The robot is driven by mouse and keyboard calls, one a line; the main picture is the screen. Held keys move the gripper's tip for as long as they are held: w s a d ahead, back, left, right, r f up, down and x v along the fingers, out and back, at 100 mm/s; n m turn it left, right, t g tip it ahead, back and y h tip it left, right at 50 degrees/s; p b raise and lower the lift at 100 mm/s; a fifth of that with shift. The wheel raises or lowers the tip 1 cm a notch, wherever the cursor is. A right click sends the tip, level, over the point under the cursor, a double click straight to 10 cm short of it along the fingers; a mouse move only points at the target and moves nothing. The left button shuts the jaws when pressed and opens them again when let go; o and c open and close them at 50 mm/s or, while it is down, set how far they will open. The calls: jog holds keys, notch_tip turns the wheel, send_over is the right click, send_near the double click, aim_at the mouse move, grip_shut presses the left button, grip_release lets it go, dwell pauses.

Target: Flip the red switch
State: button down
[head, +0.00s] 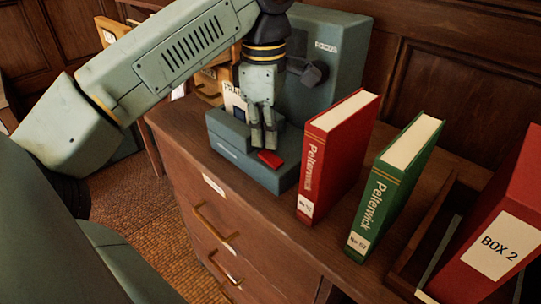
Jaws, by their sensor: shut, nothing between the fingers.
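The red switch (270,159) is a small red rocker on the front ledge of a grey-green machine (331,60). The machine stands on a wooden cabinet top. My gripper (264,146) points down from above, its fingers shut and empty. Its fingertips are just behind the switch, very close to it. I cannot tell whether they touch it. The gripper hides part of the machine's front behind it.
A red book (335,150) stands close to the right of the switch, and a green book (395,185) stands beyond it. At the far right a red box labelled BOX 2 (497,245) sits by a wooden tray. The cabinet (205,216) has drawers with brass handles.

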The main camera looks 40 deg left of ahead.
aim_at(265, 153)
jog(key=shift+f+b, duration=0.75)
jog(key=shift+f, duration=0.35)
dwell(0.4)
jog(key=shift+r+p, duration=2.9)
jog(key=shift+r, duration=0.65)
